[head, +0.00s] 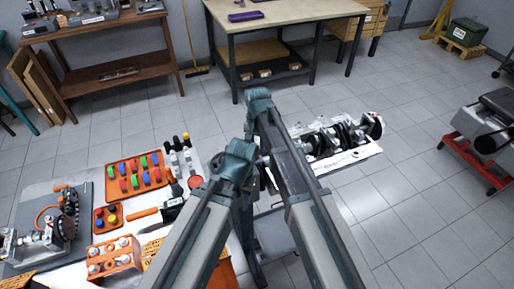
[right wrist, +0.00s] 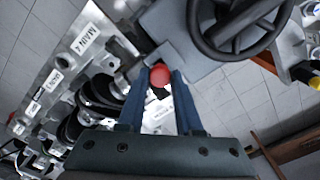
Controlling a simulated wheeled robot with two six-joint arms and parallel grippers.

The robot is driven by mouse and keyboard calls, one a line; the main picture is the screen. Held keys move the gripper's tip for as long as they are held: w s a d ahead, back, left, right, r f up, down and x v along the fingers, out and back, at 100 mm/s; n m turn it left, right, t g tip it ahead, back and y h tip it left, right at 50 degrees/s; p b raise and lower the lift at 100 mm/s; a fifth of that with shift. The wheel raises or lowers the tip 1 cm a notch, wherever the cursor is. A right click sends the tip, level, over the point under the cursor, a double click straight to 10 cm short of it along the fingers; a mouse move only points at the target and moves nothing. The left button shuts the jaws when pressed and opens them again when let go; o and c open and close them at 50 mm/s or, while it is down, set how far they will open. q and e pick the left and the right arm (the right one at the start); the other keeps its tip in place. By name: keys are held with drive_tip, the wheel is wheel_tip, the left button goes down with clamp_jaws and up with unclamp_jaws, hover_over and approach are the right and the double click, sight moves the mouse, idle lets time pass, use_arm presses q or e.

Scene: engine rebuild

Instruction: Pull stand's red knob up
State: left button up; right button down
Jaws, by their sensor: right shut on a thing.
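The red knob (right wrist: 160,75) is a small round knob in the right wrist view, beside the grey metal of the stand (right wrist: 186,60). My right gripper (right wrist: 160,80) has its two blue fingers on either side of the knob and is shut on it. In the head view my arms cover that spot, so the knob and right gripper are hidden. The engine (head: 340,140) with its crankshaft lies beyond my arms in the head view. It also shows at the left of the right wrist view (right wrist: 62,60), with labelled caps. My left gripper is not visible.
A dark handwheel (right wrist: 238,28) is close by the knob in the right wrist view. A workbench at lower left in the head view holds an orange tray (head: 122,163) of coloured pieces and other parts. Open tiled floor (head: 400,190) lies right of the engine.

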wheel_tip(320, 180, up, 2)
drive_tip(key=shift+r+p, duration=0.1)
drive_tip(key=shift+p, duration=0.65)
drive_tip(key=shift+w+f, duration=0.1)
drive_tip(key=shift+f, duration=0.1)
drive_tip(key=c, duration=0.6)
unclamp_jaws()
drive_tip(key=shift+r, duration=0.15)
wheel_tip(320, 180, up, 14)
drive_tip(key=p, duration=1.3)
drive_tip(key=shift+f+p, duration=0.2)
drive_tip(key=shift+p, duration=0.1)
